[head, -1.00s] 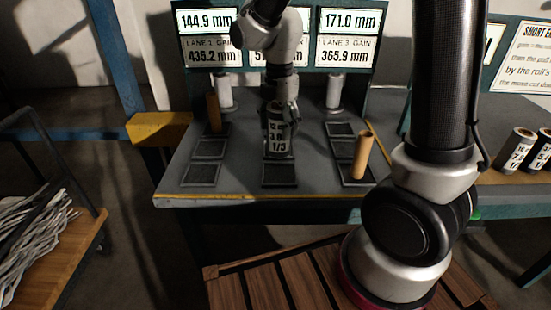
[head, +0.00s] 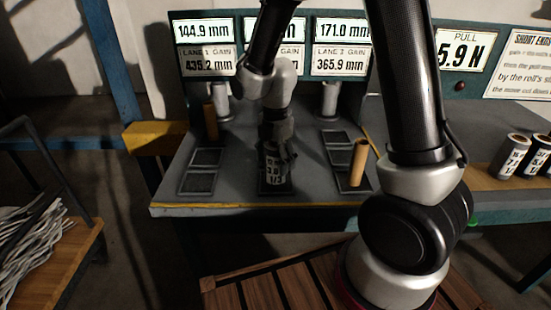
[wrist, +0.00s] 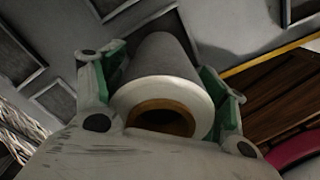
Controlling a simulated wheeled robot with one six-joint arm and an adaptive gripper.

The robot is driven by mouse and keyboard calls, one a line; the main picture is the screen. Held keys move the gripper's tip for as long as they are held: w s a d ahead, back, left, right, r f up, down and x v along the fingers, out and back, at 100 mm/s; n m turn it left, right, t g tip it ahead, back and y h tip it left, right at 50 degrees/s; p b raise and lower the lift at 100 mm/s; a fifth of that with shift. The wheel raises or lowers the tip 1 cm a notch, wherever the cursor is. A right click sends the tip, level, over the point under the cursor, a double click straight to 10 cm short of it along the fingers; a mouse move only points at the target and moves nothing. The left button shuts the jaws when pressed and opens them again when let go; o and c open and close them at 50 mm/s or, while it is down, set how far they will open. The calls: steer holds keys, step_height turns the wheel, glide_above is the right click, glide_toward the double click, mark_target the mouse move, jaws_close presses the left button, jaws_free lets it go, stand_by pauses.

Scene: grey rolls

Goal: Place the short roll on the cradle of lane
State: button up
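My gripper (head: 274,143) is shut around a grey roll (head: 273,163) with a white label reading about 3.8 and 1/3. The roll is upright in the head view, over the front pad (head: 262,191) of the middle lane. I cannot tell whether it touches the pad. In the wrist view the roll (wrist: 165,58) sits between the green-edged fingers, its white rim and brown core facing the camera. My arm covers most of the middle lane's sign and its back part.
Brown cores stand at left (head: 210,122) and right (head: 358,163). Pale posts (head: 220,101) stand behind. Dark labelled rolls (head: 513,155) stand on the right bench. Lane signs (head: 206,60) line the back.

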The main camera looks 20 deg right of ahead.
steer(key=shift+o, duration=0.9)
